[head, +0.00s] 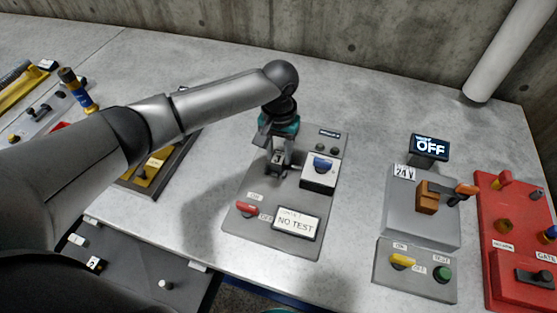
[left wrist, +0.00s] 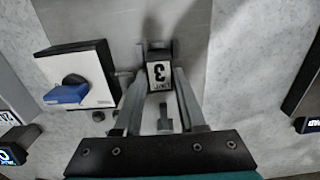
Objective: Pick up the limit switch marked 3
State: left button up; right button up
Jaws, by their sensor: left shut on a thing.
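The limit switch marked 3 (left wrist: 160,74) is a small dark block with a white label, seen between my fingers in the left wrist view. In the head view the switch (head: 277,158) shows small at the grey test panel (head: 254,190). My left gripper (head: 278,168) points down over this panel and is shut on the switch. In the left wrist view the fingers of the gripper (left wrist: 160,92) lie on both sides of it. I cannot tell whether the switch is clear of the panel. My right gripper is not in view.
Beside the gripper is a white box with a blue knob (head: 321,165). The panel also has a red switch (head: 247,208) and a "NO TEST" display (head: 297,222). A grey 24 V box (head: 424,215) and a red panel (head: 515,235) stand to the right. Bare table lies between.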

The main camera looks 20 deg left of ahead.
pick_arm(q)
grip_shut()
